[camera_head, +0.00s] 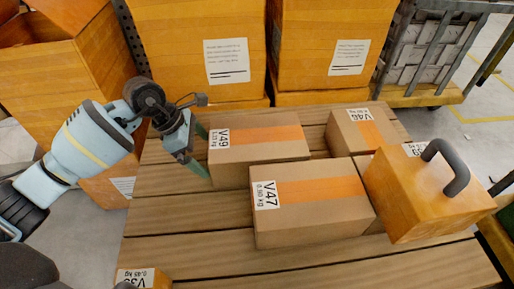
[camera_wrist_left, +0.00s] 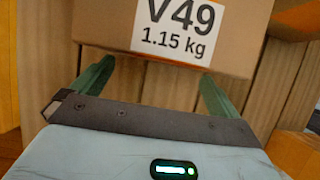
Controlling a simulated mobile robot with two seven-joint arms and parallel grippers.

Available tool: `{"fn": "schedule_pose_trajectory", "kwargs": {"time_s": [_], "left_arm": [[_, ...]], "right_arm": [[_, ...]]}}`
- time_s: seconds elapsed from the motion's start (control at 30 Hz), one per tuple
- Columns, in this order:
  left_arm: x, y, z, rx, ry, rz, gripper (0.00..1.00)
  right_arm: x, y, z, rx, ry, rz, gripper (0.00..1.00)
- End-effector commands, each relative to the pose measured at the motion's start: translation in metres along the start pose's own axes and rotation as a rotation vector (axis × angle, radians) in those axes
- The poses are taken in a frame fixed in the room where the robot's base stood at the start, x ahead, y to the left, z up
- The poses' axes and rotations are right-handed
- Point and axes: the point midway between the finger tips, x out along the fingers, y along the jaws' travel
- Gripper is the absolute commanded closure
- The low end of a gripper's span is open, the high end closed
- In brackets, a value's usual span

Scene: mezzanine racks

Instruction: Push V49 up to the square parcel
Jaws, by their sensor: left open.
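V49 (camera_head: 285,149) is a long brown carton with an orange band and a white label on its left end. It lies on the slatted wooden deck (camera_head: 185,215). My left gripper (camera_head: 203,150) is open at V49's left end, with the fingers pointing at it. In the left wrist view, V49's label end (camera_wrist_left: 120,22) stands just past the open fingers (camera_wrist_left: 157,74); I cannot tell whether they touch. A shorter, squarer parcel, V46 (camera_head: 375,133), stands right of V49 across a narrow gap.
V47 (camera_head: 315,222) lies in front of V49. An orange case with a dark handle (camera_head: 410,205) stands at the right, partly hiding another carton. Another labelled box (camera_head: 160,278) is at the front left. Large orange boxes (camera_head: 195,25) stand behind the deck.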

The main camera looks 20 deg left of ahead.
Motion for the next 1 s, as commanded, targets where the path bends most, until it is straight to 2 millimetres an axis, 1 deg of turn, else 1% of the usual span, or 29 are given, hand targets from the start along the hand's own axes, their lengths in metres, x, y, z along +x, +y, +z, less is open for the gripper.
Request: {"fn": "schedule_pose_trajectory", "kwargs": {"time_s": [0.47, 0.77, 1.0], "left_arm": [[0.009, 0.000, 0.020, 0.001, -0.002, 0.001, 0.00], [0.015, 0.000, 0.031, 0.003, -0.002, 0.000, 0.00], [0.019, 0.000, 0.040, 0.002, -0.002, 0.001, 0.00]], "right_arm": [[0.004, 0.002, -0.010, -0.002, 0.020, 0.002, 0.64], [0.004, 0.002, -0.009, -0.002, 0.019, 0.002, 0.64], [0.003, 0.001, -0.004, 0.000, 0.008, 0.001, 0.64]]}}
